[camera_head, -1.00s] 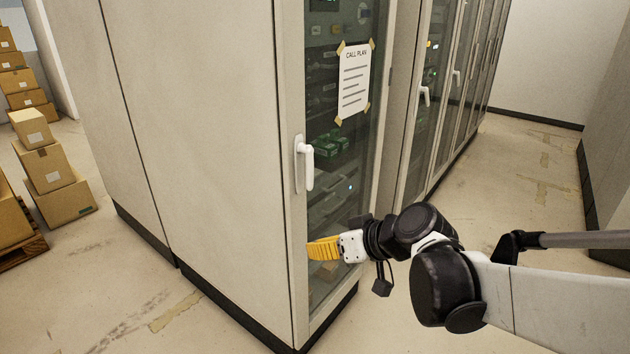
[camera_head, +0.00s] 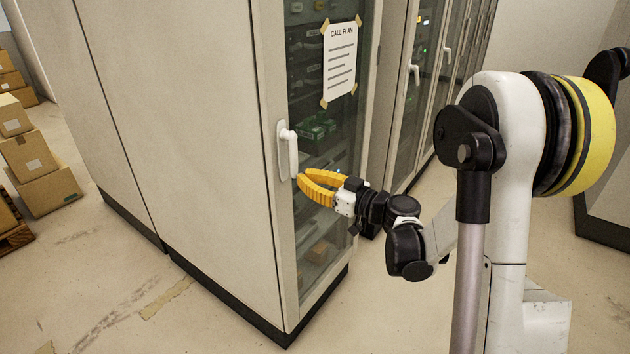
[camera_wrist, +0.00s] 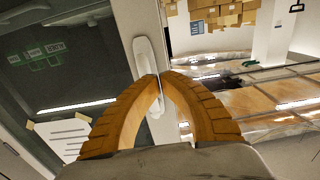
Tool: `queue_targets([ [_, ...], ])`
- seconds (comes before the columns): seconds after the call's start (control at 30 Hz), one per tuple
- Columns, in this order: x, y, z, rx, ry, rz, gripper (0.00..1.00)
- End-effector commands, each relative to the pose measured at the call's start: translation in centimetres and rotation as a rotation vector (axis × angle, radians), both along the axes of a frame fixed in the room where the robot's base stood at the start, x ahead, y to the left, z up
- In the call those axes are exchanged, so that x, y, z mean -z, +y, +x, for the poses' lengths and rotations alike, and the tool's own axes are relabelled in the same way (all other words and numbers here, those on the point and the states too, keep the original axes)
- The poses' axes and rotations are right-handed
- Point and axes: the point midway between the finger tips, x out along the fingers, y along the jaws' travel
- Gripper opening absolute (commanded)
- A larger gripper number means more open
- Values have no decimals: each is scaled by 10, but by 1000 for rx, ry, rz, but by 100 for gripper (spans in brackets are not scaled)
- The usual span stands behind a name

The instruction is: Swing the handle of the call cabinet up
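The call cabinet (camera_head: 215,130) is pale grey with a glass door that bears a paper headed "CALL PLAN" (camera_head: 340,62). Its white handle (camera_head: 291,152) is on the left frame of the door, the lever hanging down. My gripper (camera_head: 299,178) has two curved yellow fingers and is at the lower end of the handle. In the wrist view my gripper (camera_wrist: 160,74) has its fingertips close together in front of the white handle (camera_wrist: 142,48), with a gap between the fingers further back. I cannot tell whether the lever is between the tips or whether they touch it.
More cabinets (camera_head: 428,95) with similar handles stand in a row behind, on the right. Cardboard boxes (camera_head: 30,155) are stacked at the left. The floor (camera_head: 150,315) in front of the cabinet is clear.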

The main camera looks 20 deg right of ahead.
Motion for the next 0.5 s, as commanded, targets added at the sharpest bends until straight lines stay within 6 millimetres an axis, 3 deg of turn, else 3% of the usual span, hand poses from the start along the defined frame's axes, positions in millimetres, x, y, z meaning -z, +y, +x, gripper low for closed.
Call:
queue_targets([
  [0.5, 0, 33, 44, -1, 1, 0, 0],
])
